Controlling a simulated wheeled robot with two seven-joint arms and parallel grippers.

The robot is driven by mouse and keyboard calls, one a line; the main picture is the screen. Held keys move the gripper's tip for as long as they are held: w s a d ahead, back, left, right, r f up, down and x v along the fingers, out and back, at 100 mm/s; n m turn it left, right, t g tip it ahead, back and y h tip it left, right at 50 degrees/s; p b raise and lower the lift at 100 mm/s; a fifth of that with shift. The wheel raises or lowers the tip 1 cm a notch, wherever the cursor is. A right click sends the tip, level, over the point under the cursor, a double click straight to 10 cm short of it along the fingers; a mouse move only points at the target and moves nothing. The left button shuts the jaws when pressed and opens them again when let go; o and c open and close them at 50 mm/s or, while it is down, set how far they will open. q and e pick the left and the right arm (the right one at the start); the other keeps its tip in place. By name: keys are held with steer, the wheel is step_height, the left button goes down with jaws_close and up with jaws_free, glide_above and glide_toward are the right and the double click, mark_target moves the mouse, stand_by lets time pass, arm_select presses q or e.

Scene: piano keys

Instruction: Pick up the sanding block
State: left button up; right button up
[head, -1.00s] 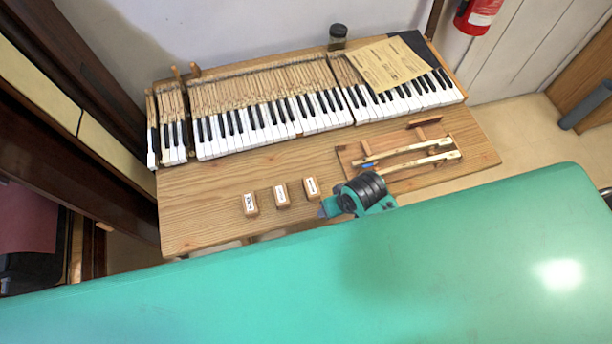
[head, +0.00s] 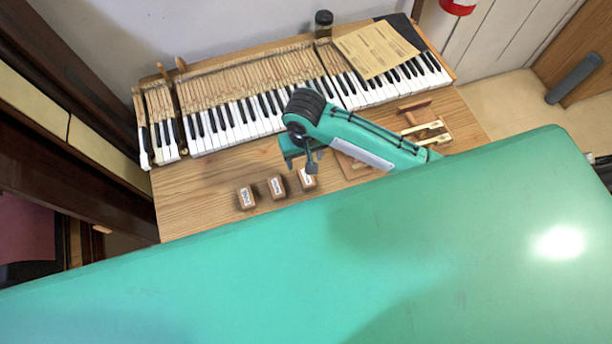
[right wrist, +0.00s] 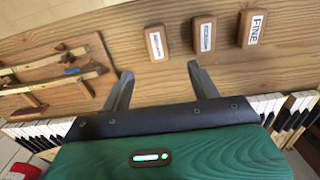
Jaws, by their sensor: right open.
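Three small wooden sanding blocks with white labels lie in a row on the wooden bench. In the head view they are the left block (head: 247,198), the middle block (head: 277,188) and the right block (head: 307,179), partly covered by my gripper. The right wrist view is turned around: the block labelled FINE (right wrist: 252,28) is at the right, then the middle block (right wrist: 204,34) and the left block (right wrist: 156,43); their labels are too small to read. My right gripper (right wrist: 160,70) is open and empty, its fingers pointing toward the blocks. My left gripper is not in view.
A piano keyboard (head: 215,130) runs along the back of the bench (head: 190,205). A jar (head: 323,25) and a paper sheet (head: 372,50) are at the back. Loose wooden keys (right wrist: 60,72) lie on a board beside the blocks. The bench left of the blocks is clear.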

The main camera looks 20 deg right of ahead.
steer(key=p, duration=0.1)
glide_above(307, 177)
steer(key=f, duration=0.7)
steer(key=shift+a+f, duration=0.2)
steer(key=shift+a, duration=0.1)
steer(key=f, duration=0.1)
steer(key=f+p, duration=0.1)
steer(key=f, duration=0.1)
steer(key=f+p, duration=0.1)
steer(key=shift+d+f, duration=0.25)
steer(key=shift+f, duration=0.35)
steer(key=c, duration=1.1)
